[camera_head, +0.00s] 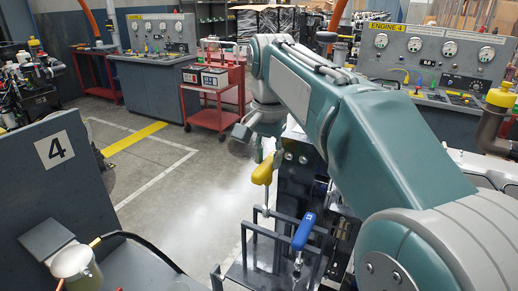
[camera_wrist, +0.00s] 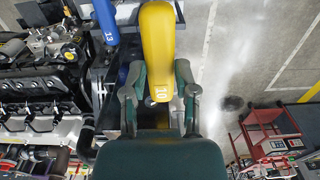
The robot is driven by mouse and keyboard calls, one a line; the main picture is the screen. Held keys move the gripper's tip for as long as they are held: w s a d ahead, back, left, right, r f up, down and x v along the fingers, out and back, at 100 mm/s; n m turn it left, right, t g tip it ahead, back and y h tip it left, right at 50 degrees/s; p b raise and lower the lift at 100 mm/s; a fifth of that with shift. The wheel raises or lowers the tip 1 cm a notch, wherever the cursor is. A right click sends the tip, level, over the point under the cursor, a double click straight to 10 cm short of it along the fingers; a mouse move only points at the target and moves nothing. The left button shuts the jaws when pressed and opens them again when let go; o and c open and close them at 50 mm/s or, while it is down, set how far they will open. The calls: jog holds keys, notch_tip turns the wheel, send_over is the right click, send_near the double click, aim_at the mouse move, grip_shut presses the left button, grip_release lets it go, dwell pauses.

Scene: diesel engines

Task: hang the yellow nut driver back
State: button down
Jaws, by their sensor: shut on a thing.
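The yellow nut driver (camera_head: 262,172) has a thick handle marked 10 and a thin shaft pointing down. My gripper (camera_wrist: 161,72) is shut on the lower-marked end of its handle, one finger on each side, in the wrist view. In the head view the driver hangs nearly upright above the dark rack (camera_head: 246,240), its shaft reaching down to the rack's upper bar. I cannot tell whether the shaft sits in a slot. A blue nut driver (camera_head: 304,231), marked 13 in the wrist view (camera_wrist: 105,22), stands in the rack to the right.
A dark panel marked 4 (camera_head: 62,150) and a metal cup (camera_head: 77,268) with a hose are at the left. A red cart (camera_head: 215,95) stands behind on the floor. Engine parts (camera_wrist: 40,95) lie left in the wrist view. Open floor (camera_head: 165,215) lies left of the rack.

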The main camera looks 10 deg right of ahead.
aim_at(265, 207)
jog(key=shift+w+a+f, duration=0.1)
jog(key=shift+a+f, duration=0.05)
jog(key=shift+f, duration=6.65)
jog(key=shift+c, duration=1.5)
grip_release()
jog(key=o, duration=0.3)
jog(key=shift+r, duration=1.8)
